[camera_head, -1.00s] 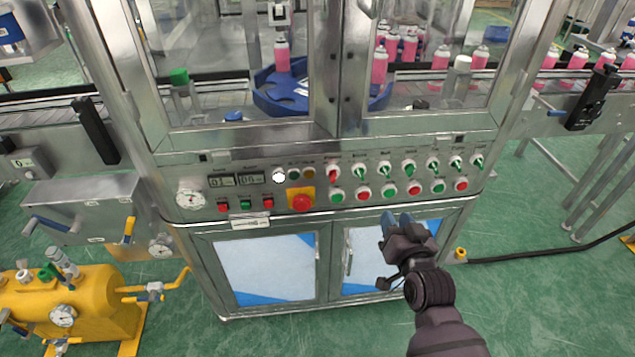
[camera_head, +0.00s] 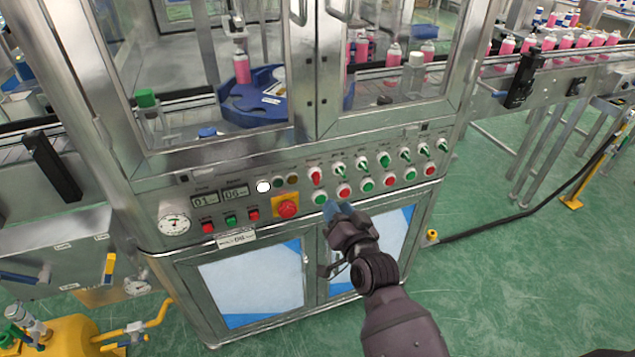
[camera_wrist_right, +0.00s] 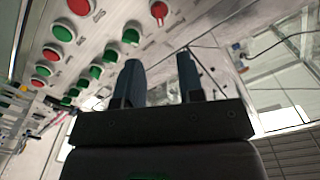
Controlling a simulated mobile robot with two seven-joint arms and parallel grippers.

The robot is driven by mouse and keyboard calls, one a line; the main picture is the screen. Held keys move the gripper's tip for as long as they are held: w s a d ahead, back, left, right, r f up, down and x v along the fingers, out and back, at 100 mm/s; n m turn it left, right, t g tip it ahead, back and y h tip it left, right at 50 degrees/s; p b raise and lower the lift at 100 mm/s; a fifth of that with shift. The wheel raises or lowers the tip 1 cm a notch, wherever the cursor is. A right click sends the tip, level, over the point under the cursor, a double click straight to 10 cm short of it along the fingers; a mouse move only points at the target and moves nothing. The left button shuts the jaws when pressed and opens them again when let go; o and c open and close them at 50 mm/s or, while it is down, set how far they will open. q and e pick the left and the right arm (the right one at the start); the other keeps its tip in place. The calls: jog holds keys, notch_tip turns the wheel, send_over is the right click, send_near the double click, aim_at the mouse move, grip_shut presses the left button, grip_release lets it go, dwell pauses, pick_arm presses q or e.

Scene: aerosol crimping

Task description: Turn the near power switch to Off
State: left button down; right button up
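The control panel (camera_head: 300,205) on the front of the steel machine carries an upper row of rotary switches. The switch at that row's left end has a red handle (camera_head: 316,177), roughly upright; I take it as the power switch, though its label is too small to read. My right gripper (camera_head: 340,209) is below and right of it, in front of the lower button row, apart from the switch. In the right wrist view its two fingers (camera_wrist_right: 158,62) are spread with nothing between them. A red-handled switch (camera_wrist_right: 160,12) shows beyond the fingertips. My left gripper is out of view.
A red emergency button on a yellow plate (camera_head: 287,208) sits left of the gripper. Green and red push buttons (camera_head: 366,184) line the lower row. Glass doors are above, cabinet doors (camera_head: 250,282) below. A yellow tank (camera_head: 70,335) stands lower left.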

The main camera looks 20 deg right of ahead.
aim_at(320, 179)
jog(key=w+b, duration=0.1)
jog(key=w, duration=0.9)
jog(key=shift+w+a, duration=0.1)
jog(key=shift+a, duration=0.1)
grip_shut()
